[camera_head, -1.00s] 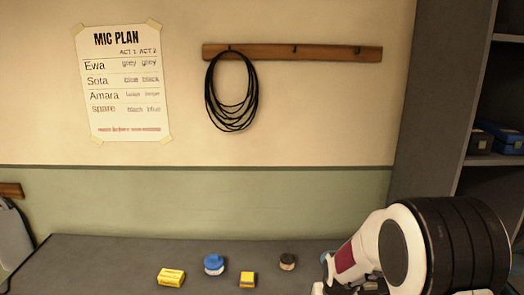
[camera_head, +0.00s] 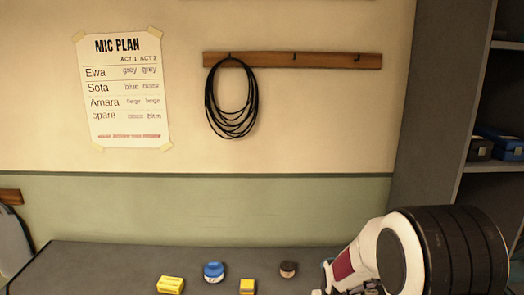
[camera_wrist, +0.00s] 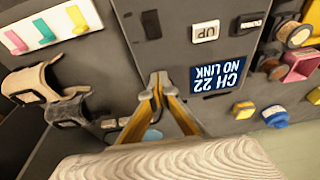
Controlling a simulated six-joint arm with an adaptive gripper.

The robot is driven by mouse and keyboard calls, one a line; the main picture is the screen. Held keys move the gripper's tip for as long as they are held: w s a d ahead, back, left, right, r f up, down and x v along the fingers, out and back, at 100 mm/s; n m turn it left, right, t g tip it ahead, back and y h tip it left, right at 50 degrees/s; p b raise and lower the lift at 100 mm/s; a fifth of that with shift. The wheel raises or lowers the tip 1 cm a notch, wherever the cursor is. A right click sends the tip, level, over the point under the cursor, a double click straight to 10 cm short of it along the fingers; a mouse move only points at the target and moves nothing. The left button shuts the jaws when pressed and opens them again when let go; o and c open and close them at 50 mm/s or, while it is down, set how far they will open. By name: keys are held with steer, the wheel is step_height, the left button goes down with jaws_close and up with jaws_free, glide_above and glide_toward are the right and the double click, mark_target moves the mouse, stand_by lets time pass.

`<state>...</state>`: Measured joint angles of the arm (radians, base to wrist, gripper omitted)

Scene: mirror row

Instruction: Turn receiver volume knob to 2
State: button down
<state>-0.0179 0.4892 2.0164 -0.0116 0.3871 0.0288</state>
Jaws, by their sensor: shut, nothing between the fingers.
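In the wrist view the receiver is a dark grey panel (camera_wrist: 185,50) with a blue display (camera_wrist: 218,76) reading "CH 22 NO LINK", seen upside down. A white button marked UP (camera_wrist: 205,32) and a darker button marked DOWN (camera_wrist: 251,22) are beside the display. My gripper (camera_wrist: 158,78) is shut and empty, its yellow-sided fingers over the panel beside the display. I cannot make out the volume knob or its setting. A small dark part (camera_wrist: 151,24) sits on the panel beyond the fingertips; I cannot tell what it is. The head view does not show the receiver's face.
In the wrist view, pale curved straps (camera_wrist: 32,82) lie at left, with coloured strips (camera_wrist: 45,33) on a white holder above. Several small coloured items (camera_wrist: 275,115) lie at right. The head view shows yellow blocks (camera_head: 171,285) and a blue-topped round item (camera_head: 213,272) on the table (camera_head: 95,262).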

steer(key=shift+a, duration=0.8)
steer(key=shift+s, duration=0.1)
steer(key=shift+s+a, duration=0.1)
steer(key=shift+s, duration=0.15)
stand_by(0.4)
steer(key=shift+r, duration=0.2)
steer(key=shift+w+v, duration=0.2)
steer(key=shift+v, duration=0.7)
steer(key=shift+w+v, duration=0.25)
steer(key=shift+v, duration=0.7)
steer(key=shift+w+v, duration=0.2)
steer(key=shift+v, duration=0.7)
steer(key=shift+r, duration=0.2)
